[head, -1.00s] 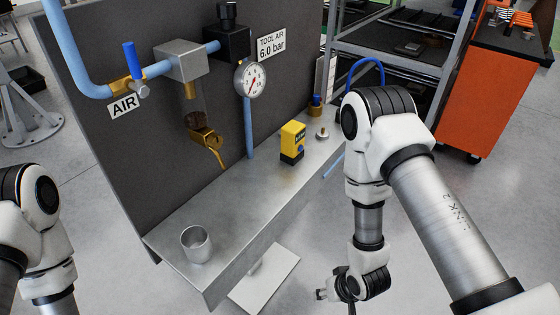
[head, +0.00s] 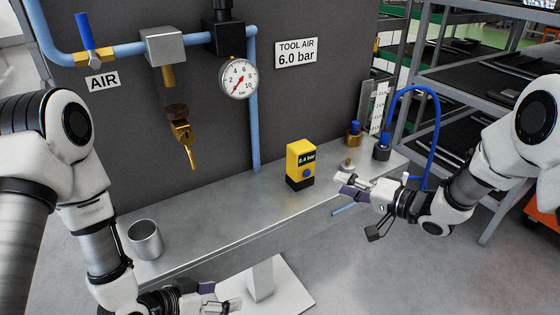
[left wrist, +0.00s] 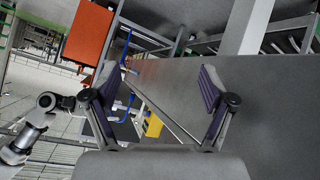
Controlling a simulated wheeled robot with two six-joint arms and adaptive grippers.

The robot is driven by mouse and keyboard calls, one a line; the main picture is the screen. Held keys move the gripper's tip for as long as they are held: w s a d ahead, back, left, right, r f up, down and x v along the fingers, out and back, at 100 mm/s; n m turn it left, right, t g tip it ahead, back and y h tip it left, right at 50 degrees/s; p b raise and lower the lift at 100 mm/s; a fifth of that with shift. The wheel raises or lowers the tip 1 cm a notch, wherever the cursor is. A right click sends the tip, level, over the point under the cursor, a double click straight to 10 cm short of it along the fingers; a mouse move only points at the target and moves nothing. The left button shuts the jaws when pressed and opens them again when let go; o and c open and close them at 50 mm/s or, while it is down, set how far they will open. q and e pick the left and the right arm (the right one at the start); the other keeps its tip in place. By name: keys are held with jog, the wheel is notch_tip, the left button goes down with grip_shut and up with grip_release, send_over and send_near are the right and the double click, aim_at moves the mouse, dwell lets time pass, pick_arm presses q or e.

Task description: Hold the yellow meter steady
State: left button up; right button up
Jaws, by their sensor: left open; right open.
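The yellow meter (head: 300,160), with a small dark display and a black base, stands upright on the metal shelf (head: 215,215). It also shows in the left wrist view (left wrist: 153,126), between my open fingers but farther off. My left gripper (head: 222,296) is open and empty, low at the shelf's front edge, in front and left of the meter. It also shows in the left wrist view (left wrist: 157,88). My right gripper (head: 350,186) is open and empty, just right of the meter and apart from it.
A metal cup (head: 146,240) stands at the shelf's left end. A small round fitting (head: 347,166) sits behind my right gripper. A round gauge (head: 238,78) and a hanging brass fitting (head: 182,134) are on the panel. A blue hose (head: 437,125) loops at right. The shelf between cup and meter is clear.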

pick_arm(q)
jog(key=w+d+r+m+t+h, duration=0.1)
jog(key=d+r+m+h, duration=0.15)
jog(key=r, duration=0.45)
jog(key=w+d+r+m+h, duration=0.15)
jog(key=r+h, duration=0.25)
jog(key=r, duration=0.4)
jog(key=m+t, duration=0.2)
send_near(311, 144)
jog(key=shift+w+a+f, duration=0.25)
jog(key=shift+a+f, duration=0.05)
jog(key=shift+f, duration=0.15)
jog(key=shift+w+d, duration=0.15)
jog(key=shift+w, duration=0.15)
jog(key=x, duration=0.7)
jog(key=shift+d, duration=0.2)
jog(key=c, duration=1.4)
jog(key=shift+o, duration=0.2)
pick_arm(e)
grip_shut()
